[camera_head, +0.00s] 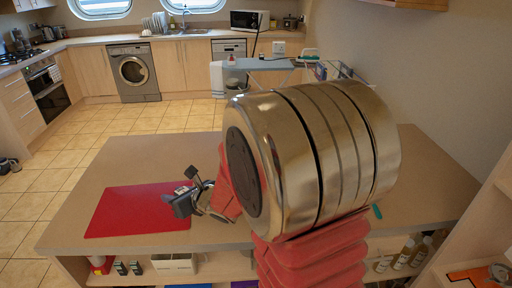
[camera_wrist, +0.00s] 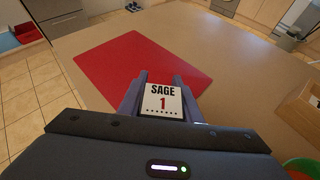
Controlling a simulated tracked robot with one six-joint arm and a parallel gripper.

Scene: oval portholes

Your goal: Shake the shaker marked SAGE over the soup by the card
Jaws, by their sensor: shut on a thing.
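My gripper (camera_head: 182,203) is over the island counter, near the right side of the red mat; it also shows in the wrist view (camera_wrist: 160,86). Its two purple-grey fingers are shut on a white card (camera_wrist: 163,100), one on each side. The card's face points to the wrist camera and reads SAGE in black, with a red 1 and a row of small marks below. In the head view the card is too small to read. I cannot make out a shaker marked SAGE or a bowl of soup in either view.
The red mat (camera_head: 130,212) lies bare on the counter (camera_head: 120,165). Small dark jars (camera_head: 128,268) and a pale box (camera_head: 174,264) stand on the shelf below. Bottles (camera_head: 404,252) stand lower right. In the wrist view a wooden box (camera_wrist: 300,115) is at right. My arm hides the counter's middle.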

